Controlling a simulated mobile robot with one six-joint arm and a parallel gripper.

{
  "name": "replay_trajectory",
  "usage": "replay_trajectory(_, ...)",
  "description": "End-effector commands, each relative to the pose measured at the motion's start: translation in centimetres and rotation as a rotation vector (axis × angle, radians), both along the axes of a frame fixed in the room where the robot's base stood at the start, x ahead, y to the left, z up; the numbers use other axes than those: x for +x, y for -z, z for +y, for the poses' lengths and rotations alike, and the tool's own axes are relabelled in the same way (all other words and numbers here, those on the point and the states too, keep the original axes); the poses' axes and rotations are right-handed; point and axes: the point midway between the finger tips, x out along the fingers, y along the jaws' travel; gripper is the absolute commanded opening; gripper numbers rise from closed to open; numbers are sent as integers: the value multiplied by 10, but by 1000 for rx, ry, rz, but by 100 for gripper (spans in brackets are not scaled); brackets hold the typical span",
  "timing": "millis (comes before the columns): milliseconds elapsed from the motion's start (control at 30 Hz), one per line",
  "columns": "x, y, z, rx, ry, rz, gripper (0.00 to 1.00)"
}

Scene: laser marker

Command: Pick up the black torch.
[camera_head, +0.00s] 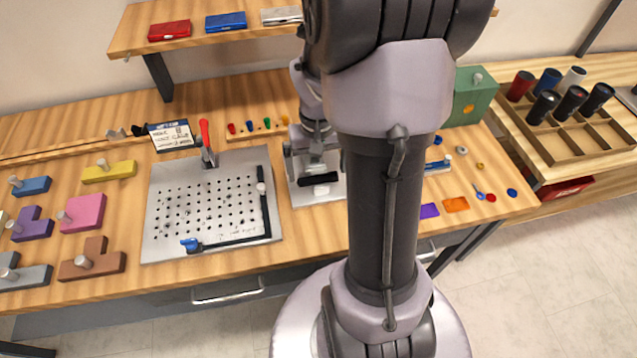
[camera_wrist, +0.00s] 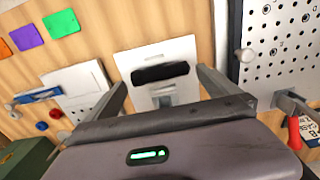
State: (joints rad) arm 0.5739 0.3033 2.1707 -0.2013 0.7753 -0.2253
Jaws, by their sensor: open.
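My gripper (camera_wrist: 162,78) is open and empty in the wrist view, its two fingers spread either side of a pale plate (camera_wrist: 178,50). A black elongated object (camera_wrist: 160,72) lies across this plate, between the fingers in the picture; I cannot tell its height gap to them. It also shows in the head view (camera_head: 320,178); I cannot tell whether it is a torch. Dark upright cylinders that look like torches stand in a wooden compartment tray at the right, including a front-left one (camera_head: 543,107), a middle one (camera_head: 571,104) and a right one (camera_head: 597,97). My gripper is far left of them.
The wooden tray (camera_head: 575,150) has empty front compartments; red, blue and pale cylinders stand behind the dark ones. A perforated plate (camera_head: 180,215) with a red-handled clamp (camera_head: 206,135) lies left of the pale plate. A green box (camera_head: 470,97) stands right of my arm.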

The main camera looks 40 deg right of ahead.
Motion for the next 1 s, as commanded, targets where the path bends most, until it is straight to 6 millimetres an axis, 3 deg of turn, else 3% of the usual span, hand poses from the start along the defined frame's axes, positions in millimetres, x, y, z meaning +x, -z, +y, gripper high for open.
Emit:
replay_trajectory(33, -1, 17, 1, 2, 1, 3, 100)
replay_trajectory(100, -1, 26, 0, 1, 0, 2, 100)
replay_trajectory(300, 0, 24, 0, 1, 0, 1, 98)
replay_trajectory(567, 0, 24, 0, 0, 0, 0, 47)
replay_trajectory(833, 0, 21, 0, 0, 0, 0, 46)
replay_trajectory(1000, 0, 3, 0, -1, 0, -1, 46)
